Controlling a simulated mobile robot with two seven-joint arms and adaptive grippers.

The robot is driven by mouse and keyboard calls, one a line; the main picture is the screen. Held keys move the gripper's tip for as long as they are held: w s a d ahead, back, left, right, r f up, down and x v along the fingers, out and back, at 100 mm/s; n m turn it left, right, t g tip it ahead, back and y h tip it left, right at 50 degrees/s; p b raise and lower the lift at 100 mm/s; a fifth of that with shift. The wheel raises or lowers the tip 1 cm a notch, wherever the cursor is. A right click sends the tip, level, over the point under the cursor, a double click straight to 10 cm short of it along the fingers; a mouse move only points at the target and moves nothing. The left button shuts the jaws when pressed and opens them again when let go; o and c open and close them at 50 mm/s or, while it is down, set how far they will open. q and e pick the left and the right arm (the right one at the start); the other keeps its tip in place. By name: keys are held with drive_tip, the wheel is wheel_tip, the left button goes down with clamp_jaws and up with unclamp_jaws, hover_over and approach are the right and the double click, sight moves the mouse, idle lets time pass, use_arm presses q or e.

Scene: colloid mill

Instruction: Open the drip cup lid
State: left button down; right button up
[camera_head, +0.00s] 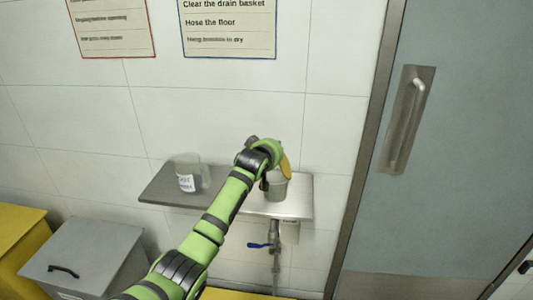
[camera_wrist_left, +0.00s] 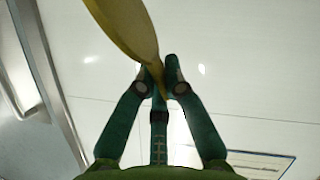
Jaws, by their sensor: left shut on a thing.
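The drip cup (camera_head: 278,188) is a grey metal cup on the right part of the wall shelf. Its yellow lid (camera_head: 286,166) stands steeply tilted above the cup's right side. My left gripper (camera_head: 270,150) is above the cup, and its wrist hides part of the cup and lid. In the left wrist view, my left gripper (camera_wrist_left: 158,75) is shut on the edge of the yellow lid (camera_wrist_left: 128,25). Whether the lid joins the cup at a hinge is hidden. My right gripper is not in view.
A clear labelled beaker (camera_head: 188,173) stands on the shelf (camera_head: 155,192) left of my arm. A pipe with a blue-handled valve (camera_head: 260,245) hangs below the shelf. A grey lidded bin (camera_head: 85,255) is at lower left. A door (camera_head: 450,150) is at right.

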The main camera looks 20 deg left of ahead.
sight(285, 164)
use_arm(q)
drive_tip(key=d, duration=0.1)
drive_tip(key=d+m, duration=0.1)
drive_tip(key=d+r+m+y, duration=0.1)
drive_tip(key=shift+w+g, duration=0.3)
drive_tip(key=shift+w, duration=0.05)
drive_tip(key=shift+w+d+m+y+b, duration=0.25)
drive_tip(key=shift+d+m+y+b, duration=0.25)
drive_tip(key=shift+d+m, duration=0.35)
drive_tip(key=shift+w+d+m+y+b, duration=0.35)
drive_tip(key=shift+d+m+y, duration=0.3)
drive_tip(key=shift+d, duration=0.4)
drive_tip(key=c, duration=1.3)
unclamp_jaws()
drive_tip(key=shift+f, duration=0.1)
drive_tip(key=shift+s+g, duration=0.15)
drive_tip(key=shift+g, duration=0.15)
drive_tip(key=v, duration=1.2)
